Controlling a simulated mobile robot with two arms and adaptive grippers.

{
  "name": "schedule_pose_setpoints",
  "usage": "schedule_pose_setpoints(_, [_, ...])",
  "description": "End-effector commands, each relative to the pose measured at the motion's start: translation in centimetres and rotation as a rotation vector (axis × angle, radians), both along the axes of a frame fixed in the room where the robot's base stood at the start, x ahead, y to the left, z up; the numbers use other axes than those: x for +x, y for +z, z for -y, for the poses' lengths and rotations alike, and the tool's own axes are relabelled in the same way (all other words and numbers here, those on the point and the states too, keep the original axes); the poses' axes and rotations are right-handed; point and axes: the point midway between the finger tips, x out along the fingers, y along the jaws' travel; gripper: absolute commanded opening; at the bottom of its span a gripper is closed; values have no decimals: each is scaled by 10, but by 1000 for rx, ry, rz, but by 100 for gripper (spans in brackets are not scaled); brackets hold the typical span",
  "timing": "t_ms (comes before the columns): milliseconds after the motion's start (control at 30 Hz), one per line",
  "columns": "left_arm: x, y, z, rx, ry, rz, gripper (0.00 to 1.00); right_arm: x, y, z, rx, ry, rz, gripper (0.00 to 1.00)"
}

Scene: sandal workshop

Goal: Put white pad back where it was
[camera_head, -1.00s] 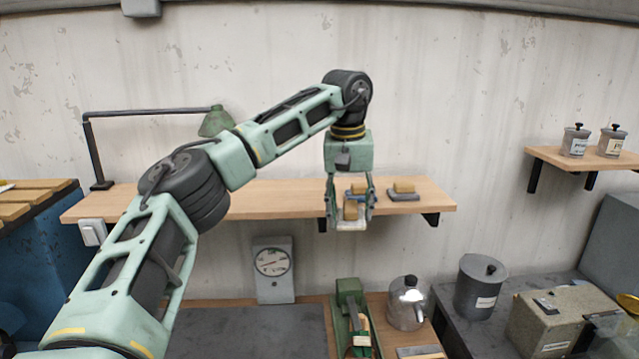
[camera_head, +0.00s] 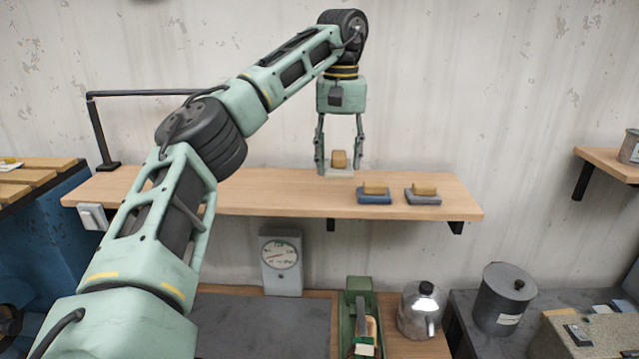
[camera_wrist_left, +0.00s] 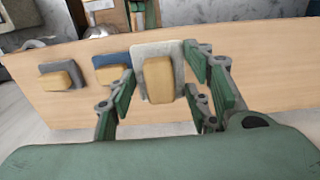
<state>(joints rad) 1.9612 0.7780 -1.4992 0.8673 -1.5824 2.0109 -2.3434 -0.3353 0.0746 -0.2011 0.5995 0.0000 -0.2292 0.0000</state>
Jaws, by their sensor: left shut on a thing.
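The white pad (camera_head: 338,172), a pale flat base with a tan block on top, is between the fingers of my left gripper (camera_head: 338,166), which is shut on it. It is level, over the wooden shelf (camera_head: 270,190), left of the blue pad (camera_head: 374,198) and grey pad (camera_head: 422,199). In the left wrist view the white pad (camera_wrist_left: 152,51) looks larger than the other two. Whether it touches the shelf I cannot tell. My right gripper is not in view.
The shelf is clear to the left of the white pad, up to a lamp (camera_head: 107,166) at its left end. Below are a dial scale (camera_head: 281,264), a green tool (camera_head: 360,300), a metal pot (camera_head: 420,308) and a grey canister (camera_head: 503,298).

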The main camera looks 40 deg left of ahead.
Motion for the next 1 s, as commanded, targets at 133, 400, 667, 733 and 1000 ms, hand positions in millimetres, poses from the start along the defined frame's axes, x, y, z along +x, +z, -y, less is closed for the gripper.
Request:
schedule_pose_setpoints(133, [-15,-18,-24,-1,-1,-2,25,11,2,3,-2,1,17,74])
schedule_pose_setpoints(400, [-23,-33,-36,0,-4,-1,25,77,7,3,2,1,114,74])
schedule_pose_setpoints(667, [-22,-62,-35,0,-3,-3,25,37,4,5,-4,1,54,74])
schedule_pose_setpoints(733, [-22,-65,-35,0,-3,-1,25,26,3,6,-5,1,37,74])
schedule_pose_setpoints(1000, [-22,-66,-35,1,-2,1,25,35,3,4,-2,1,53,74])
